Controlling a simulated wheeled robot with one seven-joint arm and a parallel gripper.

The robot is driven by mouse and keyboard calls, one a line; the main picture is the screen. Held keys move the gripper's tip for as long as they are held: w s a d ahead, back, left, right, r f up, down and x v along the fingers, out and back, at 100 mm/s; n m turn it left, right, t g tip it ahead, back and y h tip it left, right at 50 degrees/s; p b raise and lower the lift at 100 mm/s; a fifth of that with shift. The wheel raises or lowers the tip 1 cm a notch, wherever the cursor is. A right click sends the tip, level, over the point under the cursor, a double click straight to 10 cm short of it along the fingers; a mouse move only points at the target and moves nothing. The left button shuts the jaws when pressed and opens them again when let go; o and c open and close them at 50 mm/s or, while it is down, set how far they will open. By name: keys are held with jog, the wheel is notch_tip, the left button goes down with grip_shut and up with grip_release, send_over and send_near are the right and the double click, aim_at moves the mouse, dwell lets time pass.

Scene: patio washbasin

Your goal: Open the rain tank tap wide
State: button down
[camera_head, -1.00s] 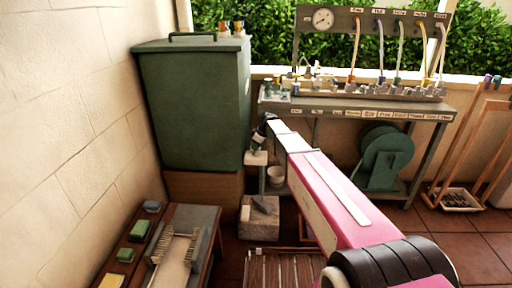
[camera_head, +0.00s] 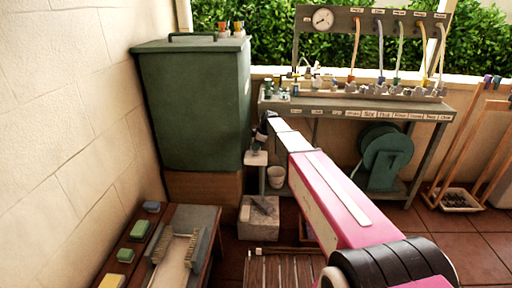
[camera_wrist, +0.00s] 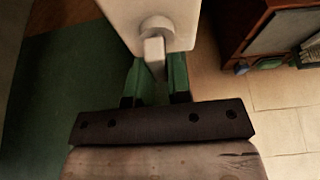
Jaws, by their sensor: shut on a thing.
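The green rain tank (camera_head: 195,105) stands on a brown base against the left wall. The green fingers of my gripper (camera_wrist: 157,68) are shut on this lever, one on each side. Its far end is partly hidden between them. In the head view, the end of my arm is beside the tank's lower right edge, just above a small cream block (camera_head: 256,158) on a post. The fingers are too small to make out there.
A grey workbench (camera_head: 350,108) with a gauge and several hoses stands at the back. A low wooden bench (camera_head: 205,216) is front left. Open tiled floor lies at the right.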

jog(key=c, duration=1.1)
grip_release()
jog(key=shift+o, duration=0.2)
jog(key=v, duration=1)
jog(key=shift+r, duration=0.4)
jog(key=shift+d, duration=0.1)
jog(key=s+d+f+m+h, duration=0.1)
jog(key=s+d+f+m, duration=0.4)
jog(key=s, duration=0.6)
jog(key=s+d+f+m+h, duration=0.2)
jog(key=s+d+f+m, duration=0.3)
jog(key=s, duration=0.7)
jog(key=s+d+f+m+h, duration=0.1)
jog(key=s+d+f+m, duration=0.3)
jog(key=s+d+m, duration=0.3)
jog(key=s+d, duration=0.2)
jog(key=s, duration=0.2)
jog(key=shift+s+f+m+h, duration=0.2)
jog(key=shift+f+m+h, duration=0.1)
jog(key=shift+f+m, duration=0.1)
